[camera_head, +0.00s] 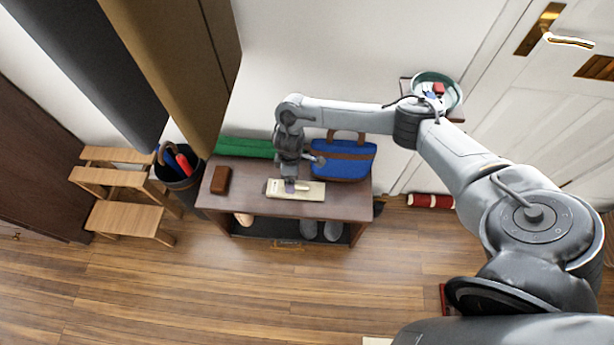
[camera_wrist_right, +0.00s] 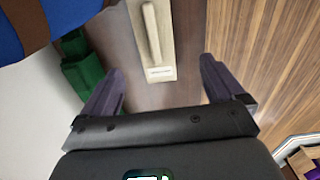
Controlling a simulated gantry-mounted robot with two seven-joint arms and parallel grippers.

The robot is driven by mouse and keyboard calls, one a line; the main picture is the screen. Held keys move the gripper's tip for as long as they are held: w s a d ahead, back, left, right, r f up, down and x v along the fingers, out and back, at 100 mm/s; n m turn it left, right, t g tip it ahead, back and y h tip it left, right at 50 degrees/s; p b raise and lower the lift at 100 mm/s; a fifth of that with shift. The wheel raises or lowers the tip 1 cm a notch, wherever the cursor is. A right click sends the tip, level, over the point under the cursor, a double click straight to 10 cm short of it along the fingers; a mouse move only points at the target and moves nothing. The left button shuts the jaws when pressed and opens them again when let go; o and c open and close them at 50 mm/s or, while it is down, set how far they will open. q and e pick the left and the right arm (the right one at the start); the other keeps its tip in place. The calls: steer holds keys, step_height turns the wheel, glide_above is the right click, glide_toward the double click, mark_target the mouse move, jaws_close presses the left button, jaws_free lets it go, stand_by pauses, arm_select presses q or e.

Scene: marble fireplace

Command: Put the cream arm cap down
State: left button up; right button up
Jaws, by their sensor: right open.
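The cream arm cap (camera_head: 312,189) is a flat cream piece with a raised bar along it. It lies on the dark wooden bench (camera_head: 245,206), near the middle of the top. In the right wrist view the cap (camera_wrist_right: 161,62) shows its bar and a small label, ahead of the fingers. My right gripper (camera_head: 290,186) is over the cap in the head view. In the wrist view my right gripper (camera_wrist_right: 164,88) is open, its two dark fingers wide apart with nothing held between them. My left gripper is not in view.
A blue and brown bag (camera_head: 345,160) stands behind the cap on the right, and a green bundle (camera_head: 245,147) lies behind on the left. A brown box (camera_head: 220,180) is at the bench's left end. Grey shoes (camera_head: 321,230) are underneath. Wooden steps (camera_head: 125,218) stand left.

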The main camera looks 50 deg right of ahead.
steer(key=s+a+f+n+t+y, duration=0.1)
steer(key=a+f+n+t+y, duration=0.15)
steer(key=a, duration=1.25)
steer(key=s+a+r+t+y, duration=0.1)
steer(key=s+a+r+t, duration=0.3)
steer(key=a, duration=0.7)
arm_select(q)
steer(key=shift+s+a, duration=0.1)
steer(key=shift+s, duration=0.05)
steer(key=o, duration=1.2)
arm_select(e)
steer(key=s+d+r+m+g+h, duration=0.1)
steer(key=s+d+r+m, duration=0.2)
steer(key=s+d, duration=0.4)
steer(key=s+d+r+m+g+h, duration=0.2)
steer(key=s+d+r+m, duration=0.2)
steer(key=s, duration=0.4)
steer(key=d+r, duration=0.1)
steer(key=d, duration=0.1)
steer(key=shift+s+d, duration=0.3)
steer(key=shift+d, duration=0.05)
steer(key=shift+r+m, duration=0.1)
steer(key=shift+m, duration=0.15)
